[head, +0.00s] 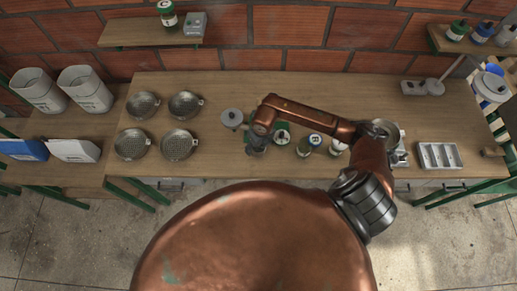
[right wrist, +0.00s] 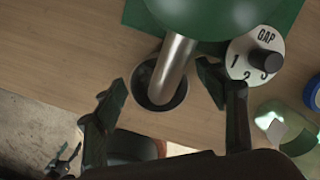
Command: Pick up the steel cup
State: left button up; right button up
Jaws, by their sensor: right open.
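The steel cup (right wrist: 158,104) stands upright on the wooden table, seen from above in the right wrist view. A metal spout from a green machine (right wrist: 210,12) hangs over its mouth and covers part of it. My right gripper (right wrist: 163,83) is open and empty, with one finger on each side of the cup; I cannot tell if either touches it. In the head view my right gripper (head: 257,146) is over the table's front middle, and the cup is not discernible there. My left gripper is not in view.
A GAP dial (right wrist: 255,54) on the machine is close to the right finger. Several jars (head: 306,146) stand just right of the gripper. Several round sieves (head: 180,145) lie to the left, and a divided tray (head: 438,156) to the right. The table's front edge is near.

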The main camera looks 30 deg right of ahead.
jog(key=shift+c, duration=0.7)
jog(key=c, duration=1.1)
jog(key=shift+r, duration=0.1)
jog(key=shift+c, duration=0.2)
